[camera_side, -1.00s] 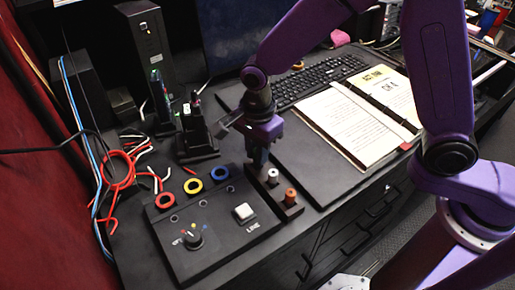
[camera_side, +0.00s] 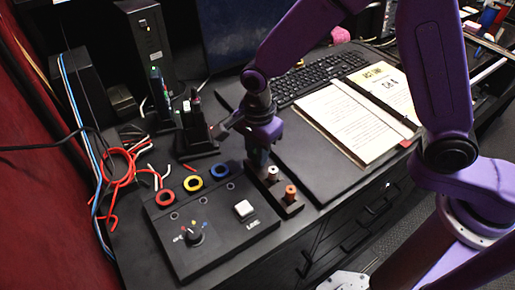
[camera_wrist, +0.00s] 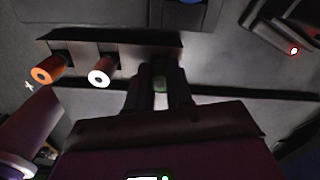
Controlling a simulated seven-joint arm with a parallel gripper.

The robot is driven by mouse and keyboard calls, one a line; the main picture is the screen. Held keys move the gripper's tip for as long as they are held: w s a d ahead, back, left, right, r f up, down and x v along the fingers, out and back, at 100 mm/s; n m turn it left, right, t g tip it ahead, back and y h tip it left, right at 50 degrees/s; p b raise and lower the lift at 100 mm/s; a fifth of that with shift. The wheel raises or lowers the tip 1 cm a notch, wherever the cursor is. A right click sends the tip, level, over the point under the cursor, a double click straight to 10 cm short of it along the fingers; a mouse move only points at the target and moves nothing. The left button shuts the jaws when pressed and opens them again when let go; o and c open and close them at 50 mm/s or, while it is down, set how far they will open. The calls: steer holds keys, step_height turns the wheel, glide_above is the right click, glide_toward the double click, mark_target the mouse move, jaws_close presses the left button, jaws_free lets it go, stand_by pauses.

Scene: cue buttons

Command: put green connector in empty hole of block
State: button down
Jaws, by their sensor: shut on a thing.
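The dark block (camera_side: 280,197) stands beside the button panel. It holds a white connector (camera_side: 272,173) and an orange connector (camera_side: 290,192). In the wrist view the block (camera_wrist: 125,48) shows the orange connector (camera_wrist: 42,75) and the white connector (camera_wrist: 99,78) left of my fingers. My gripper (camera_side: 258,168) points down at the block's far end, past the white connector. In the wrist view my gripper (camera_wrist: 159,92) is shut on the green connector (camera_wrist: 160,76), which shows dimly between the fingers. The hole under it is hidden, and I cannot tell whether the connector is in it.
The button panel (camera_side: 215,238) with red, yellow and blue rings, a knob and a white button lies left of the block. An open binder (camera_side: 345,125) and a keyboard (camera_side: 315,82) lie behind and right. Red cables (camera_side: 122,168) lie at the left.

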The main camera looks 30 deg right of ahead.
steer(key=c, duration=0.8)
jaws_free()
steer(key=shift+r, duration=3.5)
